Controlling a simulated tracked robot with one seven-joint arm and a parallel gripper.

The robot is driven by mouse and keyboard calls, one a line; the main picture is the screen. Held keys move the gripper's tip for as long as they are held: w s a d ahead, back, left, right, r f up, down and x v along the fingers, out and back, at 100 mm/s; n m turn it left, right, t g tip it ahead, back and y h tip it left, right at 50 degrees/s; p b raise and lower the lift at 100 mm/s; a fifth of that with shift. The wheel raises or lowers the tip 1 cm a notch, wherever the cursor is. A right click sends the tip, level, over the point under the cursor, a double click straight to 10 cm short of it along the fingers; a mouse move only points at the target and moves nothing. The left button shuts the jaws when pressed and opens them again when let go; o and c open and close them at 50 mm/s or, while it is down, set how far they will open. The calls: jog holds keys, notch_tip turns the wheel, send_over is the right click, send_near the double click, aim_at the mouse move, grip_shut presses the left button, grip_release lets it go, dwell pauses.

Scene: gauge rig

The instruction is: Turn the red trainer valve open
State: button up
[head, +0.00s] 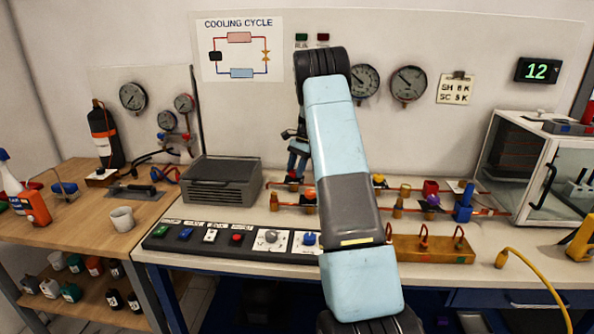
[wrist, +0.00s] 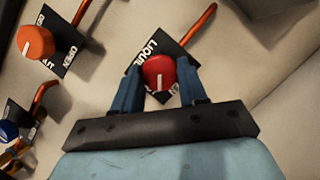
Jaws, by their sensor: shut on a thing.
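The red trainer valve (wrist: 159,72) shows in the wrist view as a round red knob with a white pointer line. The line runs towards the bottom of the picture. A dark label plate (wrist: 150,50) behind it reads in part "LIQUI". My gripper (wrist: 160,80) has its two blue fingers on either side of the knob, shut on it. In the head view my gripper (head: 297,160) reaches down to the pipes left of my arm. The red knob (head: 293,178) is just visible there, partly hidden by the fingers.
An orange knob (wrist: 37,42) with its own plate lies left of the red one in the wrist view. In the head view a grey ridged box (head: 222,182) stands left of my gripper, and a switch panel (head: 235,238) lies in front. Gauges (head: 408,83) hang behind.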

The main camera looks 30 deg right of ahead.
jog(key=n+g, duration=0.1)
jog(key=n, duration=0.3)
jog(key=shift+a+f+n+g+h, duration=0.1)
jog(key=shift+a+n+g+h, duration=0.05)
jog(key=shift+n+g+h, duration=0.2)
jog(key=shift+w+a+n+g+h, duration=0.1)
jog(key=shift+n+g+h, duration=0.3)
jog(key=shift+n, duration=0.9)
jog(key=shift+n+g+h, duration=0.25)
jog(key=shift+n+h, duration=0.1)
jog(key=shift+n, duration=0.9)
jog(key=o, duration=1.1)
jog(key=shift+c, duration=0.2)
jog(key=shift+w+r, duration=0.1)
jog(key=shift+r, duration=0.1)
